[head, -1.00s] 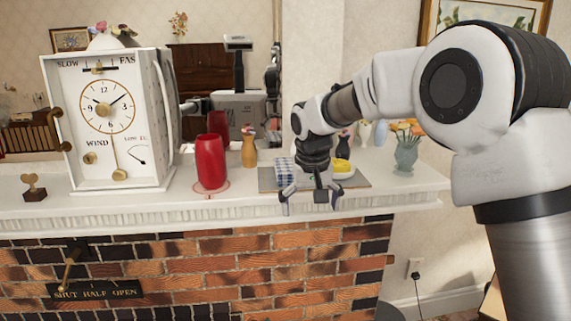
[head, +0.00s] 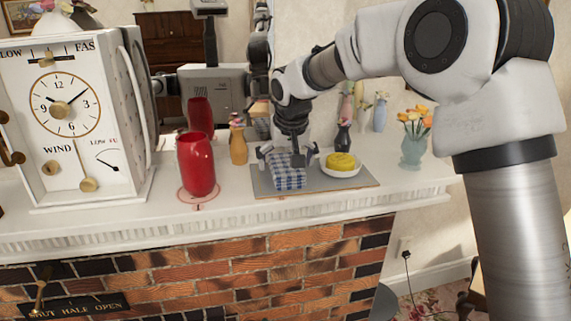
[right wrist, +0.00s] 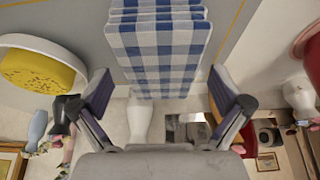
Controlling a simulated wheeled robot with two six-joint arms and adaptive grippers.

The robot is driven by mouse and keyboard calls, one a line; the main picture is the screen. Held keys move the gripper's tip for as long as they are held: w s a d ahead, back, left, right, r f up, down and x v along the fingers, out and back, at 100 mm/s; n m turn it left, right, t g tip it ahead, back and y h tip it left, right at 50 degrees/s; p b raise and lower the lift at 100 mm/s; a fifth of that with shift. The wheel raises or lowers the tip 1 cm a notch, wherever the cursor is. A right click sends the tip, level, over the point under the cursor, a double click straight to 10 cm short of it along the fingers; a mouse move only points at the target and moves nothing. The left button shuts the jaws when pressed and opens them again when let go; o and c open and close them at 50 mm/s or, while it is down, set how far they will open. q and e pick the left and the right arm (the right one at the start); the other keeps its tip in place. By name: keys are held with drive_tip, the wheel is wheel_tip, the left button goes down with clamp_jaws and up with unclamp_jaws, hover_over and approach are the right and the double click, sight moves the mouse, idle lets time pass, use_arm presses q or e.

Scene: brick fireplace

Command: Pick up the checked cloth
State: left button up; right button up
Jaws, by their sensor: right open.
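The blue-and-white checked cloth (head: 288,176) lies folded on a grey mat (head: 345,183) on the white mantel. It also shows in the right wrist view (right wrist: 160,50), at the top between the finger lines. My right gripper (head: 288,158) is open above the cloth, with one finger on each side of it. In the right wrist view the open fingers (right wrist: 168,92) stand apart and the cloth's edge reaches near their tips. I cannot tell whether they touch it. My left gripper is not clearly in view.
A white dish (head: 340,170) with a yellow sponge (head: 341,161) stands right of the cloth on the mat. A red vase (head: 196,165) and a small orange vase (head: 238,144) are to the left. A white clock (head: 70,110) stands further left. A flower vase (head: 413,148) is at right.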

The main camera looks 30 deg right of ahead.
sight(287, 164)
drive_tip(key=shift+w+f, duration=0.15)
drive_tip(key=shift+w, duration=0.2)
drive_tip(key=shift+s, duration=0.1)
drive_tip(key=shift+s+r, duration=0.45)
drive_tip(key=shift+s, duration=0.3)
drive_tip(key=c, duration=1.2)
drive_tip(key=shift+w+f, duration=0.15)
drive_tip(key=shift+w, duration=0.1)
drive_tip(key=shift+w+r, duration=0.1)
drive_tip(key=shift+r, duration=0.25)
wheel_tip(287, 164, up, 17)
drive_tip(key=shift+r, duration=0.2)
